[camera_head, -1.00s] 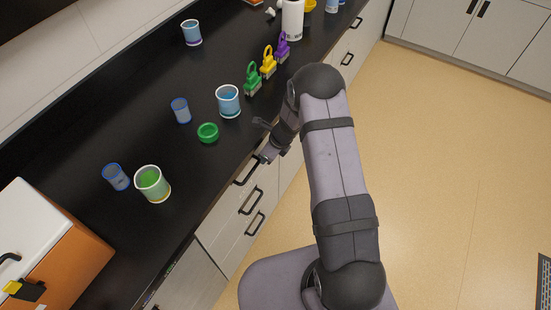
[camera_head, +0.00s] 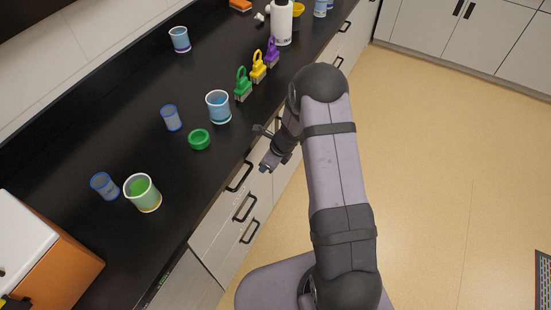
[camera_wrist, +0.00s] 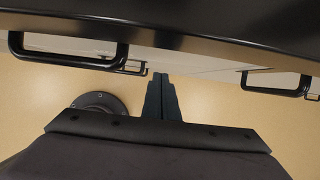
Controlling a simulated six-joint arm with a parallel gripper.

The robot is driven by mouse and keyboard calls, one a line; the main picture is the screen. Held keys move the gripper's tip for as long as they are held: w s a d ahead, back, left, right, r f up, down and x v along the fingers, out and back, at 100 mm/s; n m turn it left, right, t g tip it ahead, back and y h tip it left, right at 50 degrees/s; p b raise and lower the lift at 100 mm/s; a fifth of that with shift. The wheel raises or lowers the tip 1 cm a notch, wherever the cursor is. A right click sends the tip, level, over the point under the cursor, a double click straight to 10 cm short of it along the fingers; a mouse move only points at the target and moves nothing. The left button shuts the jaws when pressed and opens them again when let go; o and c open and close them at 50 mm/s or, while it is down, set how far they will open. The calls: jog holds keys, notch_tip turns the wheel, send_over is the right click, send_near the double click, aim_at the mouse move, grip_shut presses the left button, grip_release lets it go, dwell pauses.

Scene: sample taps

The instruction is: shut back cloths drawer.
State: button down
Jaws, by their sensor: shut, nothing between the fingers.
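A bank of pale drawers with black handles runs under the black counter. In the head view the near stack shows a top handle (camera_head: 239,176), a middle handle (camera_head: 244,207) and a lower handle (camera_head: 250,231). I cannot tell which drawer is the cloths drawer, and no drawer clearly stands out; my arm hides part of the fronts. My gripper (camera_head: 267,164) is beside the counter's front edge, right of the top handle. In the wrist view its fingers (camera_wrist: 160,79) are shut and empty, between a left handle (camera_wrist: 70,52) and a right handle (camera_wrist: 275,83), apart from both.
An orange-and-white box (camera_head: 45,255) stands at near left.

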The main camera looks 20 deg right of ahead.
jog(key=v, duration=1)
jog(key=shift+s+d+p, duration=0.35)
jog(key=shift+p, duration=0.1)
jog(key=shift+f, duration=0.1)
jog(key=s+a+n+g, duration=0.2)
jog(key=s+n+g, duration=0.4)
jog(key=s+n, duration=1.35)
jog(key=s+r+n+h, duration=0.3)
jog(key=s+r+n, duration=0.2)
jog(key=n, duration=0.1)
jog(key=shift+w+a+r+n+t, duration=0.3)
jog(key=shift+w+r+t, duration=0.15)
jog(key=shift+r, duration=0.4)
jog(key=shift+w+a+r+n+t, duration=0.25)
jog(key=shift+w+r+t, duration=0.2)
jog(key=shift+r, duration=0.35)
jog(key=shift+w+a+r+n+t, duration=0.25)
jog(key=shift+w+r+t, duration=0.2)
jog(key=shift+r, duration=0.4)
